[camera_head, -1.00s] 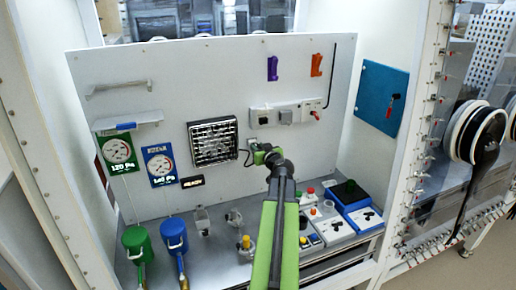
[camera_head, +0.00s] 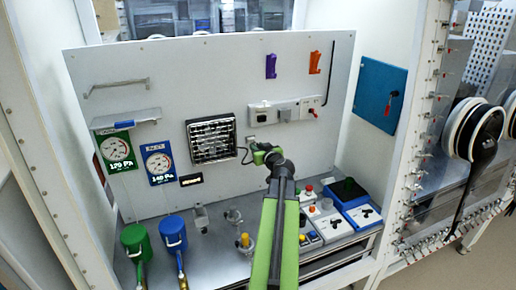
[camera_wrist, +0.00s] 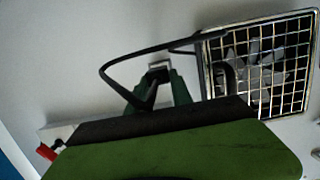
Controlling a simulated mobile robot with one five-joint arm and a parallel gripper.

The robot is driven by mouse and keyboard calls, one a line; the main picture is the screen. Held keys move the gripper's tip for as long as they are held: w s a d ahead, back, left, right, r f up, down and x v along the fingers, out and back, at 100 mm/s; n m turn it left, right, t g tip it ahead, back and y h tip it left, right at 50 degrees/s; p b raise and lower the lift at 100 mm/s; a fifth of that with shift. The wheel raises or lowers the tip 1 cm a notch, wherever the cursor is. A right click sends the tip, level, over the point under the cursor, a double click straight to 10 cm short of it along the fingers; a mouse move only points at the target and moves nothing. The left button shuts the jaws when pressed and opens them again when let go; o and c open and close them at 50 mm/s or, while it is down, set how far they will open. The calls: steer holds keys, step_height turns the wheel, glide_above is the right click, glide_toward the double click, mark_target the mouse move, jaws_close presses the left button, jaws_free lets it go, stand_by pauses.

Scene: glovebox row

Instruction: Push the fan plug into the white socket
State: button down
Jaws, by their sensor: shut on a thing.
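My gripper (camera_head: 262,154) is in front of the back panel, right of the fan (camera_head: 211,139). Its dark green fingers (camera_wrist: 160,85) are shut on the dark fan plug (camera_wrist: 157,76), which is mostly hidden between them. The plug's black cable (camera_wrist: 108,70) loops from the fan, which also shows in the wrist view (camera_wrist: 262,62). A small pale square fitting (camera_head: 250,140) is on the panel just beyond the fingertips. I cannot tell whether the plug touches it. The white socket (camera_head: 310,103) appears to be the right-hand unit on the strip, above and right of my gripper.
The socket strip (camera_head: 273,112) also carries a grey middle unit (camera_head: 286,114) and a red lever (camera_head: 313,113). Purple (camera_head: 271,66) and orange (camera_head: 315,63) hooks hang above. The panel between gripper and strip looks clear.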

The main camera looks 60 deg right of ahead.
steer(key=v, duration=0.3)
steer(key=f+v, duration=0.1)
steer(key=shift+s+a+r, duration=0.15)
steer(key=shift+s+a, duration=0.05)
steer(key=shift+s, duration=0.2)
